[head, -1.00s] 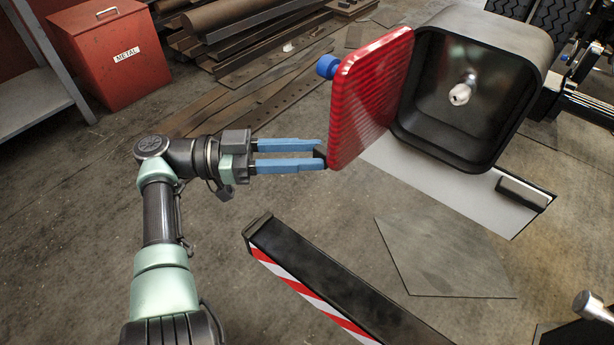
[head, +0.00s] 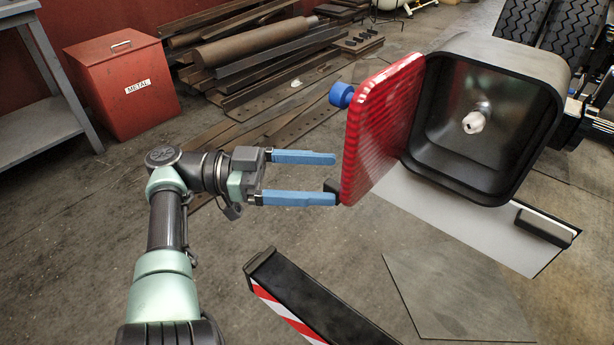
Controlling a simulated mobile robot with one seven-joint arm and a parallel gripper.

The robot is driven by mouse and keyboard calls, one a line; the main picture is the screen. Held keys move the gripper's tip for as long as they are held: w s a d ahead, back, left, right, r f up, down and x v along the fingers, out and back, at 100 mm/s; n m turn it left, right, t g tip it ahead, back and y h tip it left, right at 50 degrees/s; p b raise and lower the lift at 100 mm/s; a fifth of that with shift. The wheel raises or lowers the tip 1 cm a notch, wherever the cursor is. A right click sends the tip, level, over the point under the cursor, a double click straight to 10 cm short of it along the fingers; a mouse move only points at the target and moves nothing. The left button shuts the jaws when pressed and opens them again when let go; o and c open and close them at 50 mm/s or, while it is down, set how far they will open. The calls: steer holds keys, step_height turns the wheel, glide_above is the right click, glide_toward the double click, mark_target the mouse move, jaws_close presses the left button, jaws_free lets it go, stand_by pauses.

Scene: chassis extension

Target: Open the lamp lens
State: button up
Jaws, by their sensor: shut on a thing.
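The lamp lens (head: 382,128) is a red, ribbed square panel. It stands swung out at the left side of the black lamp housing (head: 430,170). The open housing shows a white bulb (head: 474,122) inside. A blue round knob (head: 341,95) sits at the lens's upper left. A small black tab (head: 332,186) sticks out at its lower left edge. My gripper (head: 336,178) is at this tab, its two blue fingers on either side. The lower finger meets the tab. The fingers are well spread, and the upper fingertip's contact is not clear in the picture.
A black bar with red-white stripes (head: 315,300) lies below my gripper. A flat plate (head: 460,295) is at the lower right. A red metal bin (head: 120,85), a grey shelf (head: 45,140) and steel stock (head: 255,48) stand behind.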

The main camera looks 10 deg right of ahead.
steer(key=shift+w+d+r, duration=0.2)
steer(key=shift+w+r, duration=0.05)
steer(key=shift+r, duration=0.05)
steer(key=p, duration=0.5)
glide_toward(374, 128)
steer(key=w+d, duration=0.2)
steer(key=d, duration=0.2)
steer(key=shift+s+a+f, duration=0.2)
steer(key=shift+f, duration=0.1)
